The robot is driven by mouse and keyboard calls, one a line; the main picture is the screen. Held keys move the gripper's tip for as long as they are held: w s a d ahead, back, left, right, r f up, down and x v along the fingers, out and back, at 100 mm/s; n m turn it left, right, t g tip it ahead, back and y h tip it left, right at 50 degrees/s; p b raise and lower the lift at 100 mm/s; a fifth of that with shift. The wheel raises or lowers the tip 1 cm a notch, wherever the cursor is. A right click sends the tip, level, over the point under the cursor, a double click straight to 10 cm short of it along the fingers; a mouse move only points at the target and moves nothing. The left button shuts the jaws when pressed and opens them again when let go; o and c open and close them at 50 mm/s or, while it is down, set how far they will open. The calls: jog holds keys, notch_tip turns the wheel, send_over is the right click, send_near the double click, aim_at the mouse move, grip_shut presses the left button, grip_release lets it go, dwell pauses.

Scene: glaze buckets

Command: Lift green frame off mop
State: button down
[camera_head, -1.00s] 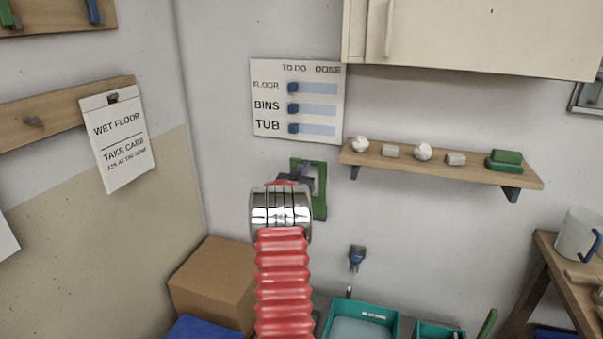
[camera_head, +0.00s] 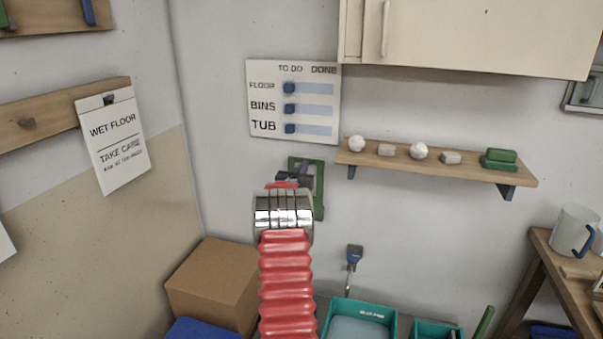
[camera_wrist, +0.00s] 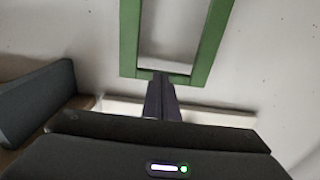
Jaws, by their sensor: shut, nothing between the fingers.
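The green frame (camera_head: 319,190) is a rectangular open frame near the pale wall, partly hidden behind my arm in the head view. In the wrist view its two sides and lower bar (camera_wrist: 200,77) show at the top, with pale surface visible through it. My gripper (camera_wrist: 160,76) is shut and empty, its dark fingertips overlapping the middle of the lower bar in the picture. I cannot tell whether they touch it. In the head view my gripper (camera_head: 296,176) appears in front of the frame's left side. I cannot make out a mop for certain.
A wooden shelf (camera_head: 430,168) with small items is at right, below a cabinet (camera_head: 470,35). A task board (camera_head: 293,75) hangs above the frame. A cardboard box (camera_head: 212,285) stands lower left. A blue-topped handle (camera_head: 354,258) rises by a teal bucket (camera_head: 385,312).

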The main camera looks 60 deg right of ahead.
jog(key=shift+r, duration=0.3)
jog(key=s+a, duration=0.2)
jog(key=a, duration=1.1)
jog(key=shift+a+f, duration=0.2)
jog(key=shift+a, duration=0.2)
